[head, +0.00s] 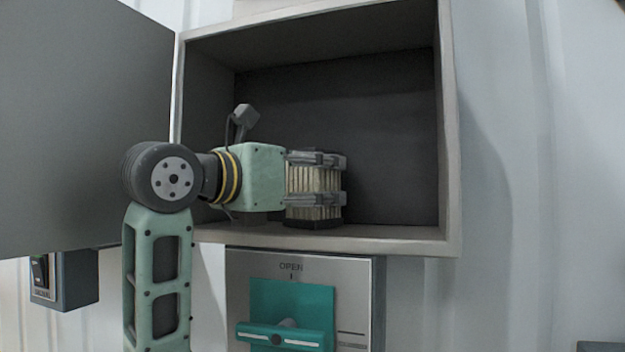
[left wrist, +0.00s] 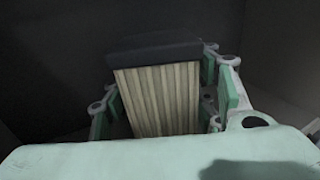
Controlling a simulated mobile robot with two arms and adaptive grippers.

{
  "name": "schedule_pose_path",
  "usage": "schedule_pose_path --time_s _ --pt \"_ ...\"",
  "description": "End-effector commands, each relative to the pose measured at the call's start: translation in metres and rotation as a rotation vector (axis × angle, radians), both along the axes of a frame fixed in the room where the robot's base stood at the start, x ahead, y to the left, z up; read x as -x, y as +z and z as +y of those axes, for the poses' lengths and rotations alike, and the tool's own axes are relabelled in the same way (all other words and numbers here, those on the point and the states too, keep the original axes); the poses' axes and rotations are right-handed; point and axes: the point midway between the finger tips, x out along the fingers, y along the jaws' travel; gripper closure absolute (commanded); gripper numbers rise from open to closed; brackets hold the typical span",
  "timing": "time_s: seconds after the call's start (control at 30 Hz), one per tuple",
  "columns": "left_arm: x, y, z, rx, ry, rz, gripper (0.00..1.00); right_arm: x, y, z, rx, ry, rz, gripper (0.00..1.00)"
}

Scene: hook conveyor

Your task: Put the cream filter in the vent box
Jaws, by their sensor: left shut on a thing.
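The cream filter (head: 314,190) is a pleated cream block with dark end caps. My left gripper (head: 330,180) is shut on it, with the fingers around its sides. The filter is upright inside the open vent box (head: 453,170), near the front of its floor; I cannot tell whether it touches the floor. In the left wrist view the filter (left wrist: 160,95) shows between the green finger pads of my left gripper (left wrist: 168,92), its dark cap at the top. My right gripper is not in view.
The box's grey door (head: 75,120) stands open at the left. Below the box is a panel with a teal handle (head: 285,335) marked OPEN. A small dark switch box (head: 70,280) is on the wall at lower left. The box is empty right of the filter.

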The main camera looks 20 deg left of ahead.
Motion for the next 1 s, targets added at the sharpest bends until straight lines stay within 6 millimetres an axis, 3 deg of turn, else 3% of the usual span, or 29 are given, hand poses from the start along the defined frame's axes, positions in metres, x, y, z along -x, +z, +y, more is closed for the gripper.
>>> schedule_pose_path --time_s 0.13,0.17,0.37,0.77,1.0 --pt "0.000 -0.004 0.000 0.000 0.001 -0.001 0.76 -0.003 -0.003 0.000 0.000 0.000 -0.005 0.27" --pt "0.000 -0.004 0.000 -0.001 0.000 0.000 0.45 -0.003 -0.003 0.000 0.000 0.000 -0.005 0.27" --pt "0.000 -0.003 0.000 0.000 0.000 0.000 0.28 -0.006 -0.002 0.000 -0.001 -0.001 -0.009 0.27" --pt "0.000 0.003 -0.001 0.001 -0.002 0.000 0.27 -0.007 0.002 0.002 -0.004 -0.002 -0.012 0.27" --pt "0.039 -0.003 0.020 -0.001 0.005 -0.006 0.27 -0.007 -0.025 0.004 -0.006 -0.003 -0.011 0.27"
